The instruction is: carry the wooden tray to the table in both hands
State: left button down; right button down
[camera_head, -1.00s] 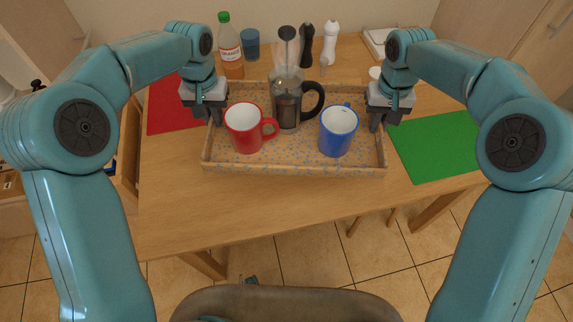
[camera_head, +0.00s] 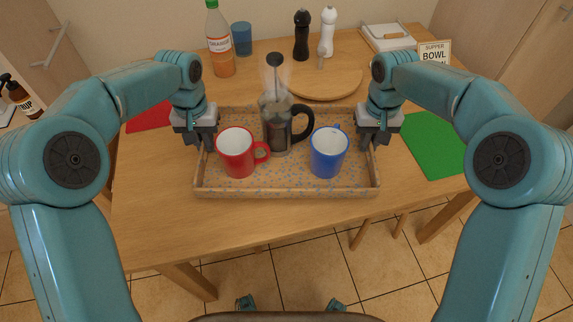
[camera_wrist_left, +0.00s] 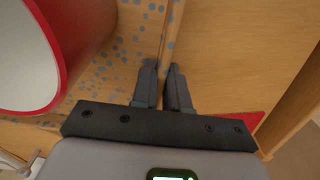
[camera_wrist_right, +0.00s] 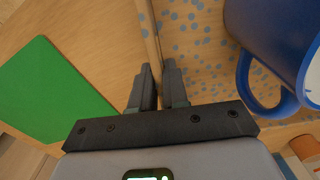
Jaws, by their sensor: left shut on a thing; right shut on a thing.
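The speckled wooden tray (camera_head: 290,190) is level in the head view, over the near part of the wooden table (camera_head: 180,225); I cannot tell whether it touches the table. It carries a red mug (camera_head: 236,155), a French press (camera_head: 277,125) and a blue mug (camera_head: 329,155), all upright. My left gripper (camera_head: 203,142) is shut on the tray's left wall, which also shows between its fingers in the left wrist view (camera_wrist_left: 165,85). My right gripper (camera_head: 372,140) is shut on the right wall, seen in the right wrist view (camera_wrist_right: 157,80).
A red mat (camera_head: 148,117) lies left of the tray and a green mat (camera_head: 437,147) right. Behind stand an orange bottle (camera_head: 220,45), a blue cup (camera_head: 241,38), a dark mill (camera_head: 302,35), a white mill (camera_head: 327,32), a round board (camera_head: 318,85) and a sign (camera_head: 433,52).

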pick_arm(q)
jog(key=shift+w+r, duration=0.1)
pick_arm(e)
jog(key=shift+w, duration=0.1)
pick_arm(q)
jog(key=shift+f, duration=0.2)
pick_arm(e)
jog(key=shift+f, duration=0.1)
